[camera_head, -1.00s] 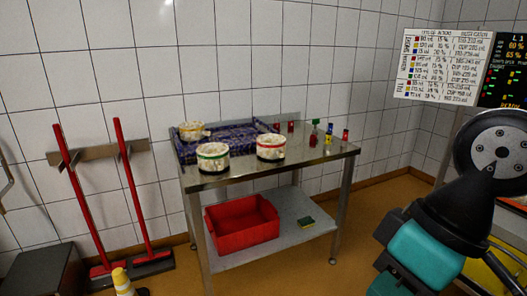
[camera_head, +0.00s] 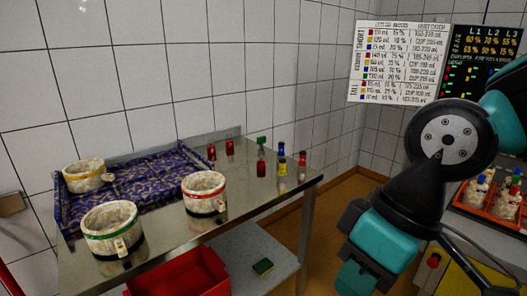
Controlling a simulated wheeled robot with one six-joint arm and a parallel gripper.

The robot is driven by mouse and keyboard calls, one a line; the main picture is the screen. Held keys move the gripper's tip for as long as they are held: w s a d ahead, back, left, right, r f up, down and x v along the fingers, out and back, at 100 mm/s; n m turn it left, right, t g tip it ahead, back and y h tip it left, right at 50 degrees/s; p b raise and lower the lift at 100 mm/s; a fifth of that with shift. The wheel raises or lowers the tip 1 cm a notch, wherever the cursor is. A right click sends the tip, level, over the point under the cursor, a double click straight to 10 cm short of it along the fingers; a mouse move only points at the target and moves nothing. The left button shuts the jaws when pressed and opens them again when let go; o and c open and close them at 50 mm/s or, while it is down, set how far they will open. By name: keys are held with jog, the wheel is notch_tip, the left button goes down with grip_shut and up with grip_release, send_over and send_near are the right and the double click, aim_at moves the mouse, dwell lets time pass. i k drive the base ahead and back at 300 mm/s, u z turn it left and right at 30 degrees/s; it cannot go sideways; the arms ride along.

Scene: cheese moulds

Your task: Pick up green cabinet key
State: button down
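A small green piece (camera_head: 261,141) stands near the back of the steel table, directly above a red-capped item (camera_head: 261,168) in the picture. It may be the green cabinet key, but it is too small to tell its shape, or whether it rests on the red item or stands behind it. My arm's black and teal links fill the right side, apart from the table. My gripper itself does not show.
The steel table (camera_head: 160,262) holds a blue patterned tray (camera_head: 140,180), white moulds with yellow (camera_head: 85,176), green (camera_head: 112,229) and red (camera_head: 204,192) bands, and small red, blue and yellow items. A red bin (camera_head: 180,275) is below. A red crate (camera_head: 499,214) of bottles stands right.

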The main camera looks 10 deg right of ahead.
aim_at(261, 141)
jog(key=z, duration=0.5)
jog(key=i, duration=1.4)
jog(key=u, duration=0.65)
jog(key=i, duration=0.65)
jog(key=u, duration=0.5)
